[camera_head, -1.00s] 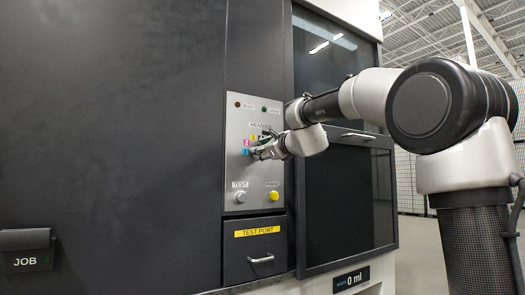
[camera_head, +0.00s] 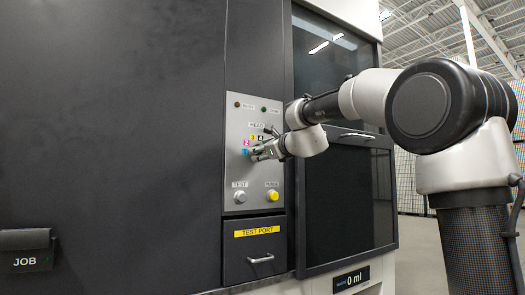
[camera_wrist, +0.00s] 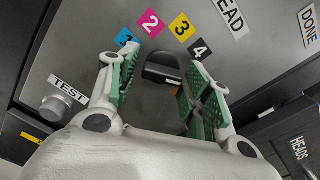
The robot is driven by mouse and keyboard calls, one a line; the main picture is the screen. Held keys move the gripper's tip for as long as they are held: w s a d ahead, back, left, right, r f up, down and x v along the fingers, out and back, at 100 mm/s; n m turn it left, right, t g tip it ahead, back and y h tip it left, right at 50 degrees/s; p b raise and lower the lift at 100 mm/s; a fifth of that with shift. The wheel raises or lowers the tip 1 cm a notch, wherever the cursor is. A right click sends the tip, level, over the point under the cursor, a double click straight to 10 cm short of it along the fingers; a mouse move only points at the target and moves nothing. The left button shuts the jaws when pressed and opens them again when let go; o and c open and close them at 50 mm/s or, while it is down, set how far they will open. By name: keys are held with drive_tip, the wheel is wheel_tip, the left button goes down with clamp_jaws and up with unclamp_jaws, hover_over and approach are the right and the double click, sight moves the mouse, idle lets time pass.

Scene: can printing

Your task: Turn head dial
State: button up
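The head dial (camera_wrist: 160,73) is a dark knob on the grey control panel (camera_head: 234,168), below an arc of numbered labels: blue 1 (camera_wrist: 125,38), magenta 2 (camera_wrist: 150,22), yellow 3 (camera_wrist: 181,27) and black 4 (camera_wrist: 199,48). My gripper (camera_wrist: 163,70) is open, its green-padded fingers on either side of the dial with a gap showing at each side. In the head view my gripper (camera_head: 262,150) is at the panel and hides the dial. I cannot tell for sure which number the dial points to.
The TEST button (camera_head: 240,197) and a yellow button (camera_head: 272,196) sit lower on the panel. Two indicator lamps are above. A TEST PORT drawer (camera_head: 255,261) is below, and a dark door with a handle (camera_head: 358,136) stands to the right.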

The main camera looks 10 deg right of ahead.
drive_tip(key=shift+s+r, duration=0.1)
drive_tip(key=shift+r, duration=0.05)
drive_tip(key=v, duration=1.2)
idle(0.3)
